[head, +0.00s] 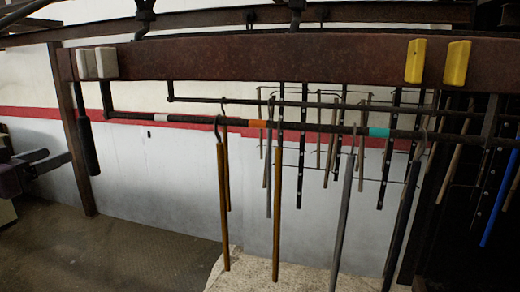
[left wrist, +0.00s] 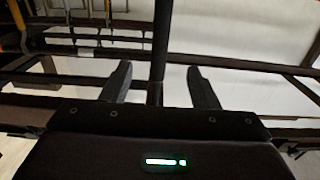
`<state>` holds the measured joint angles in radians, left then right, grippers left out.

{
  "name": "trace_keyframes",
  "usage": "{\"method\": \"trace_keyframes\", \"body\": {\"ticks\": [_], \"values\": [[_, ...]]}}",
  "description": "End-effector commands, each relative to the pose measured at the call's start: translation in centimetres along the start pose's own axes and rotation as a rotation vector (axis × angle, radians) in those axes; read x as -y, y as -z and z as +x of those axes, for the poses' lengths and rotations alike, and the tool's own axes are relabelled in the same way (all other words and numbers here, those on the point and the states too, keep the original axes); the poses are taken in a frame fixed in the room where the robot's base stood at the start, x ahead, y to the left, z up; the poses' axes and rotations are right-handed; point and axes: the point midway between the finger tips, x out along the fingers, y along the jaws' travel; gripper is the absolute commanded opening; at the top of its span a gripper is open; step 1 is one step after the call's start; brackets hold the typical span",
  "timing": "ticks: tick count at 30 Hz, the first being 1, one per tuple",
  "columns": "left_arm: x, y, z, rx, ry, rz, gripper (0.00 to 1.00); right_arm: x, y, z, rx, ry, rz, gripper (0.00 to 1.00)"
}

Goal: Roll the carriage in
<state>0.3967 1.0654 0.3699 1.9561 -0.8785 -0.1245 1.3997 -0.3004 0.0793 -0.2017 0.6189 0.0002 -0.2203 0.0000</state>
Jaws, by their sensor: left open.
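I cannot tell for sure which part is the carriage. A dark rail (head: 310,128) with white, orange and teal bands runs across the head view, with several hooked rods, such as a brown rod (head: 223,200), hanging from it. A black hanging handle (head: 88,145) hangs below the left end of the brown beam (head: 270,58). My right gripper is not in view.
White blocks (head: 97,63) and yellow blocks (head: 435,62) sit on the beam's face. A brown post (head: 72,150) stands at the left. Dark racks with more rods crowd the right. The floor (head: 130,245) at lower left is clear.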

Motion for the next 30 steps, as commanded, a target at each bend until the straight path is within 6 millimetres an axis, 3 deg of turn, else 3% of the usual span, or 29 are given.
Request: {"method": "trace_keyframes", "body": {"ticks": [1, 13, 17, 30], "values": [[0.0, 0.7, 0.9, 0.001, -0.001, -0.004, 0.55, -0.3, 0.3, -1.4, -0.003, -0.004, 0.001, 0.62], [-0.1, 0.6, 7.3, -0.001, -0.001, -0.003, 0.55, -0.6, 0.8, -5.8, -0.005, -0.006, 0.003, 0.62], [0.0, 0.0, 7.1, 0.0, 0.001, 0.0, 0.55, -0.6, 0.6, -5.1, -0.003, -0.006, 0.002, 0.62], [0.0, 0.2, 8.9, 0.0, 0.0, -0.003, 0.55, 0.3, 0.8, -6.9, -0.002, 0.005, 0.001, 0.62]]}}
